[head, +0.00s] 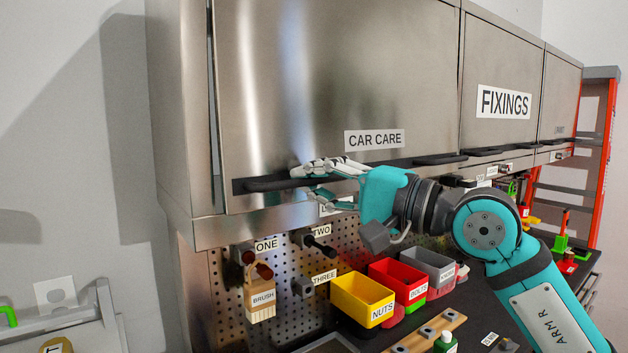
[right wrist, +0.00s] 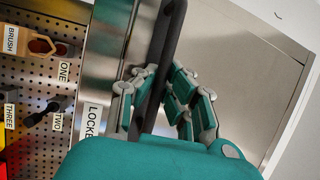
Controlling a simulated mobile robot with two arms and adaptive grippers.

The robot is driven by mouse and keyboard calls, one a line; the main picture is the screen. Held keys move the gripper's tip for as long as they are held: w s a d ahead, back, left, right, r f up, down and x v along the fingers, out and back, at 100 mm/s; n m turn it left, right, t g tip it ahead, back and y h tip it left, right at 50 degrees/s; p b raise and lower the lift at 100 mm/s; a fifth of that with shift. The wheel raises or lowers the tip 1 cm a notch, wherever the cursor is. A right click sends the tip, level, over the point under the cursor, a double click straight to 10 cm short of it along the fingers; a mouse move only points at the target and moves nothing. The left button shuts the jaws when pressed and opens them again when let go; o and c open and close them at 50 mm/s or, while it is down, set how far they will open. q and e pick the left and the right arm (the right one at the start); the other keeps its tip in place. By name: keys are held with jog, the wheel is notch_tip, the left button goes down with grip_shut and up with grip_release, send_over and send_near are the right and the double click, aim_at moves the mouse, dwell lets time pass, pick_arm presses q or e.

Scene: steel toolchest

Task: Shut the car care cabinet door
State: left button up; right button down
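The car care cabinet door (head: 300,80) is a brushed steel panel labelled CAR CARE. It stands slightly ajar, with a narrow dark gap along its left edge. Its black bar handle (head: 270,183) runs along the bottom, and the bar also shows in the right wrist view (right wrist: 166,45). My right gripper (head: 305,184) is at this handle, one finger above and one below. In the right wrist view the fingers (right wrist: 158,85) press close on both sides of the bar. My left gripper is in neither view.
The fixings cabinet (head: 500,65) adjoins on the right. Below is a pegboard with a brush (head: 261,298). Yellow (head: 362,299), red (head: 397,280) and grey (head: 430,265) bins sit near the dark worktop. A red rack (head: 600,160) stands at far right.

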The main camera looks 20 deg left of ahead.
jog(key=shift+f, duration=0.1)
jog(key=shift+w+a+f, duration=0.1)
jog(key=shift+a+f, duration=0.05)
jog(key=w+a+b, duration=0.1)
jog(key=a+y+b, duration=0.1)
jog(key=shift+w+f+n+b, duration=0.2)
jog(key=shift+w+n+b, duration=0.1)
jog(key=shift+w+b, duration=0.1)
jog(key=shift+a+r, duration=0.1)
jog(key=shift+a, duration=0.05)
jog(key=c, duration=1.4)
grip_release()
jog(key=shift+d, duration=0.3)
jog(key=v, duration=1.1)
jog(key=shift+s+d, duration=0.15)
jog(key=shift+d, duration=0.05)
